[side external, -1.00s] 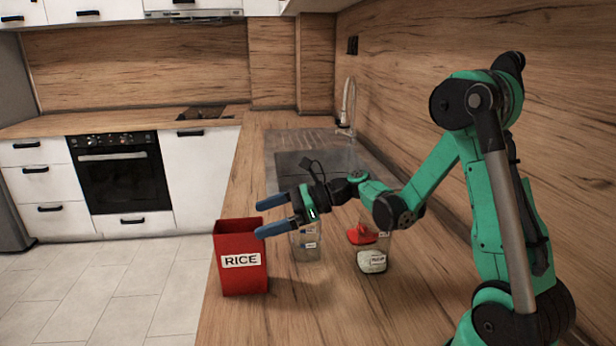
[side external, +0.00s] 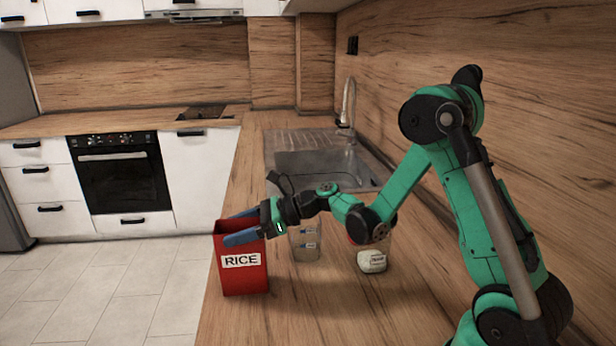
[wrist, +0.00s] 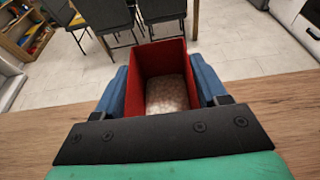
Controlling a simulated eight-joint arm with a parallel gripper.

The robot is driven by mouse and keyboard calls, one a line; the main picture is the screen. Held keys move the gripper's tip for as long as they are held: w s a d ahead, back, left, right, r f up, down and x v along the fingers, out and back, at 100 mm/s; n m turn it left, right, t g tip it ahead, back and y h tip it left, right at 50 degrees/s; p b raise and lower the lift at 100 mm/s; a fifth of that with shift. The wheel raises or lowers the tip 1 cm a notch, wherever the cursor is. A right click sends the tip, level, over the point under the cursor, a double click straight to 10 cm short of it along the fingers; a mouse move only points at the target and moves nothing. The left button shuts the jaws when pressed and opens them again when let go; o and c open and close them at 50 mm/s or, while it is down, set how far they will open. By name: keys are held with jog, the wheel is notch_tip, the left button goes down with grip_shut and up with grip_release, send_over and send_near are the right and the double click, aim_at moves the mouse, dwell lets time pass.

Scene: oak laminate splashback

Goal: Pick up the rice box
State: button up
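The rice box (side external: 243,277) is a tall red open-topped container with a white RICE label, upright on the wooden counter near its left edge. It also shows in the wrist view (wrist: 158,57), with pale grains inside. My gripper (side external: 234,227) is at the box's upper part, with one blue finger across the near side and the other on the far side. In the wrist view the fingers lie along both sides of the box, open around it; any contact is hard to tell.
A clear labelled container (side external: 306,243) stands just right of the rice box. Another container with pale contents (side external: 371,261) stands further right, partly under my arm. The sink (side external: 318,165) is behind. The counter's front is clear.

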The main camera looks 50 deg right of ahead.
grip_shut()
jog(key=shift+r, duration=0.15)
